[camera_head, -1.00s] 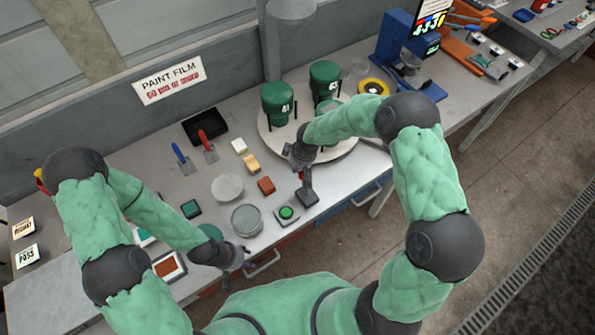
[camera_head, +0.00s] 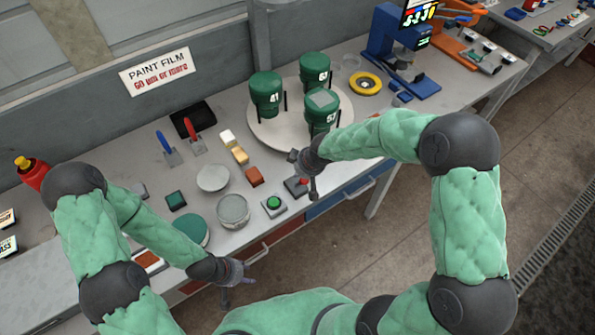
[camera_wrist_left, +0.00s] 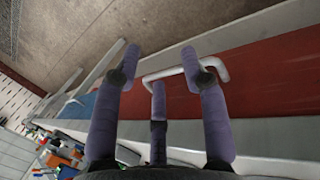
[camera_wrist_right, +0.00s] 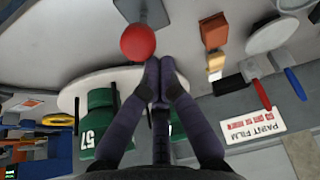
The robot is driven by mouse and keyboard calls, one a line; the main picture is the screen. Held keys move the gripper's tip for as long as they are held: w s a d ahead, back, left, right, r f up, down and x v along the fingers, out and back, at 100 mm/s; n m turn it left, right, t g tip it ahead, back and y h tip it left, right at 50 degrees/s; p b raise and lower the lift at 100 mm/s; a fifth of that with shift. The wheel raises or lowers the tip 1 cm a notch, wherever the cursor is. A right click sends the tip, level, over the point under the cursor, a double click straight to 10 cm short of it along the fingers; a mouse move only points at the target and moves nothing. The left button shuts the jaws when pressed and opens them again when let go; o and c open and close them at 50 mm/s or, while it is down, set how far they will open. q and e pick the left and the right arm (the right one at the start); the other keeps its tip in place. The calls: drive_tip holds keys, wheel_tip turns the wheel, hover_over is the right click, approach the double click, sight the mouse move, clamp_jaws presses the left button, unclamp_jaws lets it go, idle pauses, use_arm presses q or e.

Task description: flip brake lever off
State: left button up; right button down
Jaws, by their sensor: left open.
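The brake lever has a red ball knob (camera_wrist_right: 138,42) on a dark grey base plate (camera_wrist_right: 150,12) in the right wrist view. In the head view its base (camera_head: 294,187) sits at the table's front edge, in front of the turntable (camera_head: 262,132), partly hidden by my right gripper. My right gripper (camera_wrist_right: 160,66) has its fingertips together just beside the red knob, with nothing seen between them. I cannot tell whether they touch it. My left gripper (camera_wrist_left: 160,65) is open and empty, off the table's front edge by a drawer handle (camera_wrist_left: 165,74).
Green canisters (camera_head: 265,92) stand on the turntable. A green button box (camera_head: 274,204), a round tin (camera_head: 233,210) and coloured blocks (camera_head: 240,155) lie left of the lever. A blue stand (camera_head: 400,60) is at the back right. The floor in front is clear.

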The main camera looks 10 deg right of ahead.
use_arm(q)
drive_tip(key=shift+w+f, duration=0.1)
drive_tip(key=shift+f, duration=0.15)
use_arm(e)
drive_tip(key=shift+s+d+f, duration=0.1)
drive_tip(key=shift+s+f, duration=0.4)
drive_tip(key=shift+s, duration=0.15)
drive_tip(key=shift+w+a+r, duration=0.2)
drive_tip(key=shift+w+r, duration=0.2)
use_arm(q)
drive_tip(key=shift+w+a+r+p, duration=0.25)
drive_tip(key=shift+w+r+p, duration=0.1)
drive_tip(key=shift+r+p, duration=0.15)
drive_tip(key=shift+w+a+r+p, duration=0.25)
drive_tip(key=shift+w+r+p, duration=0.1)
drive_tip(key=shift+r, duration=0.15)
use_arm(e)
drive_tip(key=v, duration=0.9)
drive_tip(key=shift+s, duration=0.4)
drive_tip(key=shift+r, duration=0.15)
